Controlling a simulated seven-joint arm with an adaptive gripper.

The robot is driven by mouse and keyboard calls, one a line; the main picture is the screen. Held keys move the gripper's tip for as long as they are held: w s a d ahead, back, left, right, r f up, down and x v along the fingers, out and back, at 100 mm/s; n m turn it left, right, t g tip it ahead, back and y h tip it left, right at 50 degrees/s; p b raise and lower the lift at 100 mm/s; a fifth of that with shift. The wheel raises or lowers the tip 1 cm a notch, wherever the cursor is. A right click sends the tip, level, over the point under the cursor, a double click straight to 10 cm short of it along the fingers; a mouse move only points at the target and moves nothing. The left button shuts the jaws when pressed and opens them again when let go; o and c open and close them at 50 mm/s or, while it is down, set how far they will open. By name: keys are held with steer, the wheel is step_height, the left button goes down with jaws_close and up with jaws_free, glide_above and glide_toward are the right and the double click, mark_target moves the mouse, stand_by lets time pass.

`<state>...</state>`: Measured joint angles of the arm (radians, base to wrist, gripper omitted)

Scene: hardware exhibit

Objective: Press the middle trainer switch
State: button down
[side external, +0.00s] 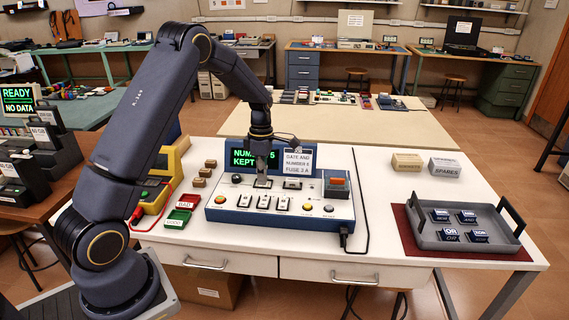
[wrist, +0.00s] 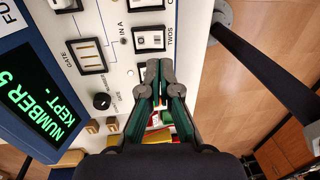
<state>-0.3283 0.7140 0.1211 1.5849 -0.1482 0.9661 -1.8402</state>
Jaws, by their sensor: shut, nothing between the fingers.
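The trainer (side external: 330,208) is a white-topped, blue-sided box on the white table, with a row of three white switches along its front. The middle switch (side external: 263,202) shows just in front of my gripper (side external: 262,182). In the wrist view a switch marked TWOS (wrist: 149,38), which looks like the middle one, lies just above my fingertips (wrist: 160,66) in the picture. My gripper is shut and empty, pointing down close over the panel. I cannot tell if it touches it. The fingers hide part of the panel. The green display (side external: 241,157) reads NUMBER 5, KEPT.
A black knob (wrist: 102,101) and a GATE slot (wrist: 88,55) lie near my fingers. Red and green trays (side external: 183,208) and small tan blocks stand left of the trainer. A black cable runs on its right. A grey tray (side external: 430,238) of labelled blocks sits farther right.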

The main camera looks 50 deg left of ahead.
mark_target(264, 203)
steer(key=f, duration=0.7)
steer(key=shift+s+d+f, duration=0.1)
steer(key=shift+s+d, duration=0.2)
steer(key=shift+d, duration=0.05)
steer(key=shift+s+d+f, duration=0.1)
steer(key=shift+s+f, duration=0.05)
steer(key=shift+f, duration=0.2)
steer(key=shift+w+a+r, duration=0.3)
steer(key=shift+w+a, duration=0.25)
step_height(264, 203, up, 14)
steer(key=s+d, duration=0.1)
stand_by(0.3)
steer(key=shift+s+d, duration=0.1)
steer(key=shift+d, duration=0.05)
